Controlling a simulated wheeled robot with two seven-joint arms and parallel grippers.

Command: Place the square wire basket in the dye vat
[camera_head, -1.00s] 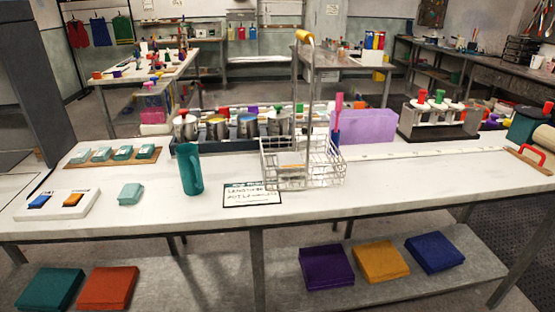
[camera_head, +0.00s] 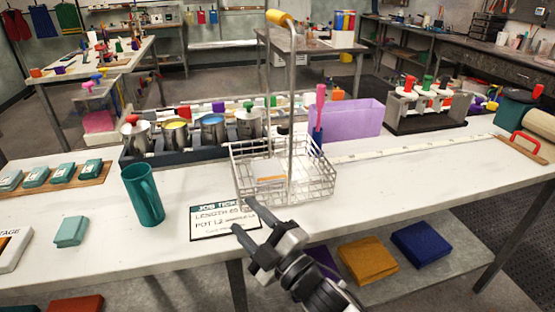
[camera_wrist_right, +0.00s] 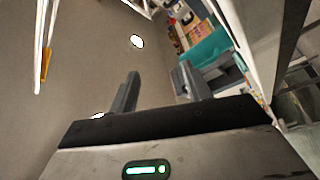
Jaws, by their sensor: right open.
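The square wire basket (camera_head: 318,184) stands upright on the white bench in the head view. A white and orange label shows at its front. Its tall rod handle rises to a yellow grip (camera_head: 279,18). A purple translucent tub (camera_head: 358,119) stands behind it to the right; I cannot tell for sure whether it is the dye vat. My right gripper (camera_head: 243,216) is open and empty, its fingertips in front of the basket's near left side and over the job ticket. Its two fingers are apart in the right wrist view (camera_wrist_right: 158,88). My left gripper is not in view.
A job ticket (camera_head: 222,218) and a teal jug (camera_head: 143,195) are left of the basket. Several metal pots (camera_head: 213,133) stand in a dark rack behind. A pink-handled tool (camera_head: 319,105) stands close behind the basket. The bench is mostly clear to the right.

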